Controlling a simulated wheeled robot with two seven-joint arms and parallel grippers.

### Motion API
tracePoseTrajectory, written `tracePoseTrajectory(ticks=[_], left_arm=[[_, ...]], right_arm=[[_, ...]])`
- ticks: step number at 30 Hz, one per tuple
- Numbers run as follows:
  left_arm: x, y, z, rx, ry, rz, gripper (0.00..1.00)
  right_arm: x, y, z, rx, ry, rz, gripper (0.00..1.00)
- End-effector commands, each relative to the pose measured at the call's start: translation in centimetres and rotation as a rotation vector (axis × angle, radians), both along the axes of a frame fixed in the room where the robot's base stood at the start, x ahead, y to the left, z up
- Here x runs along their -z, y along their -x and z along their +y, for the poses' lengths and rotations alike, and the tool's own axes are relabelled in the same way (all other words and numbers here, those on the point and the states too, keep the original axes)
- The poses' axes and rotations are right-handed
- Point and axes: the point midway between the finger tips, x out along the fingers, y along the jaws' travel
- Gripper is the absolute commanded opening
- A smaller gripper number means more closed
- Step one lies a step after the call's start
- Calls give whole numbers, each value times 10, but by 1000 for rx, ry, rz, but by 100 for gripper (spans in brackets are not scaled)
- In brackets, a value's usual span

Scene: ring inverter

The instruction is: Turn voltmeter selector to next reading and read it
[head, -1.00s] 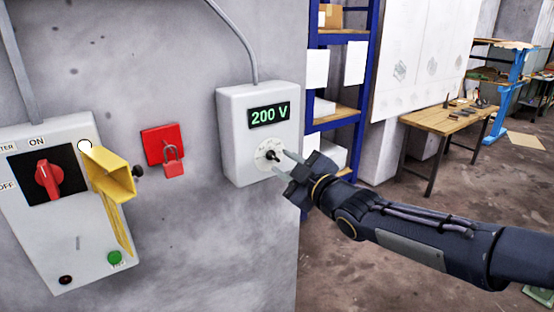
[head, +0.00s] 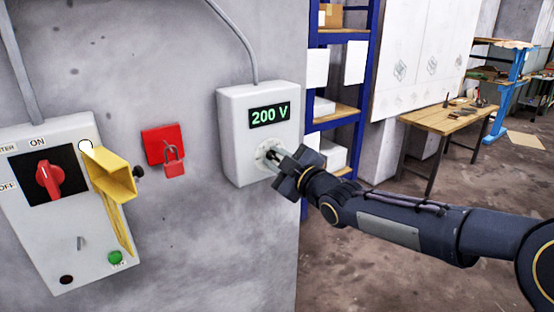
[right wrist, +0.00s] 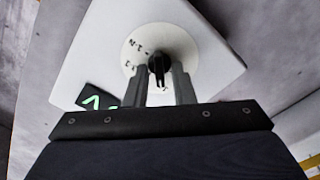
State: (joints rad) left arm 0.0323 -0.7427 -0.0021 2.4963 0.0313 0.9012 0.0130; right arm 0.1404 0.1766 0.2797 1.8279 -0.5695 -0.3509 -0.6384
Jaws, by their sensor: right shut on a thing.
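The voltmeter (head: 235,150) is a white box on the grey wall. My right gripper (head: 272,156) is at the dial, below the display. In the right wrist view its two fingers (right wrist: 160,86) stand on either side of the knob, shut on it. My left gripper is not in view.
Left of the voltmeter, a red padlock (head: 173,161) hangs on a red plate. Further left is a grey panel (head: 50,235) with a red rotary switch (head: 47,179) and a yellow cover (head: 110,172) sticking out. Blue shelving (head: 314,118) and a workbench (head: 436,122) stand behind to the right.

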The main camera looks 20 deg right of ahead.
Motion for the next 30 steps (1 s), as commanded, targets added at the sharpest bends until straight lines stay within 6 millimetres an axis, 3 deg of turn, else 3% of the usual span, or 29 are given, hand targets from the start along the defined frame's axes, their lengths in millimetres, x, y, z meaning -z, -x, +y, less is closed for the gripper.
tracePoseTrajectory(ticks=[8,30], left_arm=[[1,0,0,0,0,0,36],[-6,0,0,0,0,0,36]], right_arm=[[1,0,-1,1,-98,37,0],[0,-1,-3,1,-626,232,0]])
